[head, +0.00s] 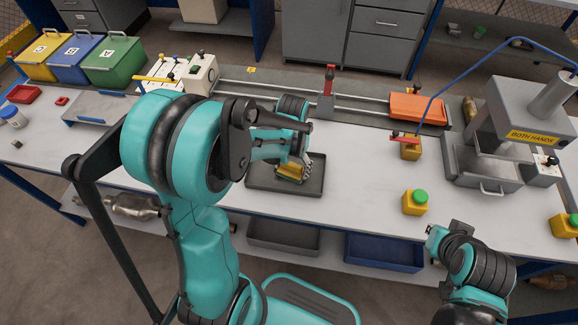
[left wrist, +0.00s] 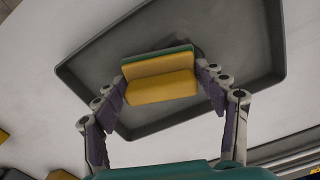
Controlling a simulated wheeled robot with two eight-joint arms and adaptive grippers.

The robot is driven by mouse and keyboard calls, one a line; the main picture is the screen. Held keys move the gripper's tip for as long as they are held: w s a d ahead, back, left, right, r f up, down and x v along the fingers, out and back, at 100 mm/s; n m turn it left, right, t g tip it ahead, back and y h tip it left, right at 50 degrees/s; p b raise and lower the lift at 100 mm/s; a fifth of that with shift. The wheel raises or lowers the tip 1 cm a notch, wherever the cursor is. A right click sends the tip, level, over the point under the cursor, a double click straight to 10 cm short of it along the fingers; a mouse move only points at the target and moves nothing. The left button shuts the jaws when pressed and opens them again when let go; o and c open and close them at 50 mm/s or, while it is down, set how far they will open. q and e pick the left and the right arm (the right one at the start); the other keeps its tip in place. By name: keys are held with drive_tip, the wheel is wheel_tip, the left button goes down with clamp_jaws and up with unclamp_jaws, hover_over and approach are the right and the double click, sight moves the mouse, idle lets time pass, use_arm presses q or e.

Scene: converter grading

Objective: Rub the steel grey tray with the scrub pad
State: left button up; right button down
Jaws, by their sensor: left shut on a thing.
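The steel grey tray (head: 260,187) lies on the white bench in front of me, a shallow tray with a raised rim. It also fills much of the left wrist view (left wrist: 235,40). The scrub pad (left wrist: 160,86) is a yellow block with a green layer. My left gripper (head: 293,172) is shut on the pad, one finger at each end, within the tray's outline. I cannot tell if the pad touches the tray floor. In the head view the pad (head: 289,173) is partly hidden by the fingers. My right gripper (head: 436,240) is at the bench's front edge, its fingers unclear.
A yellow box with a green button (head: 415,203) stands right of the tray. A press (head: 490,160) stands at the far right. An orange block (head: 417,108) lies on the rear rail. Colored bins (head: 112,62) stand back left.

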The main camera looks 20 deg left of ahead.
use_arm(q)
drive_tip(key=shift+d, duration=0.15)
drive_tip(key=shift+r+p, duration=0.25)
drive_tip(key=shift+p, duration=0.05)
drive_tip(key=shift+c, duration=1.3)
drive_tip(key=shift+w+r+p, duration=0.1)
drive_tip(key=shift+r+p, duration=2)
drive_tip(key=shift+r, duration=0.6)
drive_tip(key=shift+r+p, duration=1.2)
drive_tip(key=shift+r, duration=0.35)
drive_tip(key=shift+f, duration=0.1)
